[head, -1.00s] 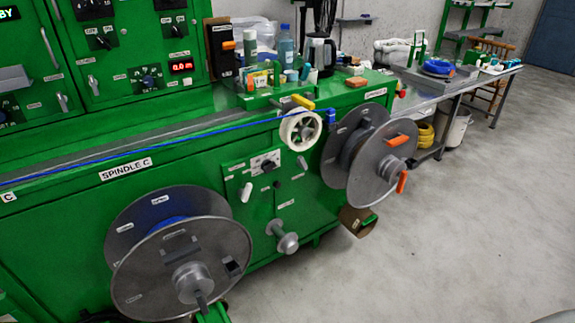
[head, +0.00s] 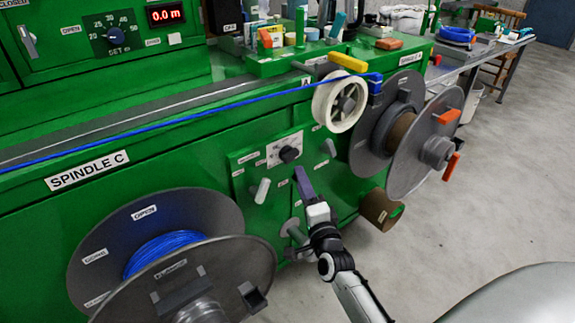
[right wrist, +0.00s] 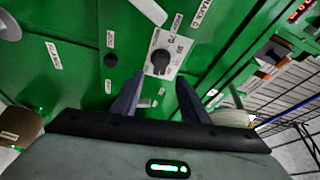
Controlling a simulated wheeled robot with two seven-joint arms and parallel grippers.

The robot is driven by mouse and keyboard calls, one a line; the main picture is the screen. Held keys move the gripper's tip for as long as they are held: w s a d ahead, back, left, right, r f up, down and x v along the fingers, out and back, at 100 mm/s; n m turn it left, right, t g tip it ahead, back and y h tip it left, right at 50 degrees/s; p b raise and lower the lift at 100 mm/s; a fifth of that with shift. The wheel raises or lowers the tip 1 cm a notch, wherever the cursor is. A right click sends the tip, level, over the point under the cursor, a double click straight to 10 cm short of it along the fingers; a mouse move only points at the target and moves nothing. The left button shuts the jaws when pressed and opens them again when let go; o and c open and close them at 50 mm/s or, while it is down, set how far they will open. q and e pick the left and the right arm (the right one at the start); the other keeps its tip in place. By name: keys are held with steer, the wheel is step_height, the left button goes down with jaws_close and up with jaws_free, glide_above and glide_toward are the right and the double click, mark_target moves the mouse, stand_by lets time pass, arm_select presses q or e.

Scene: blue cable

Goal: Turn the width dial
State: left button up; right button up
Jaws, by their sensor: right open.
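A black dial (head: 289,154) sits on a white marked plate on the green front panel, between the two large reels. Its label is too small to read. In the right wrist view the dial (right wrist: 160,61) is straight ahead of the fingers, on its white plate. My right gripper (head: 303,174) is just below and right of the dial in the head view, apart from it. In the right wrist view the gripper (right wrist: 157,92) is open, with two dark purple fingers apart and nothing between them. My left gripper is not in view.
A light lever (head: 262,190) is left below the dial. A white pulley (head: 340,104) carrying blue cable (head: 180,118) is above right. The grey reel (head: 190,260) is at lower left; another reel (head: 425,145) with orange handles is at right. Another dial (head: 115,38) is upper left.

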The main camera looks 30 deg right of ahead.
mark_target(292, 158)
steer(key=b+x, duration=0.4)
steer(key=x, duration=0.4)
steer(key=shift+w, duration=0.25)
steer(key=shift+w+d+r, duration=0.1)
steer(key=shift+w, duration=0.05)
steer(key=shift+c, duration=0.5)
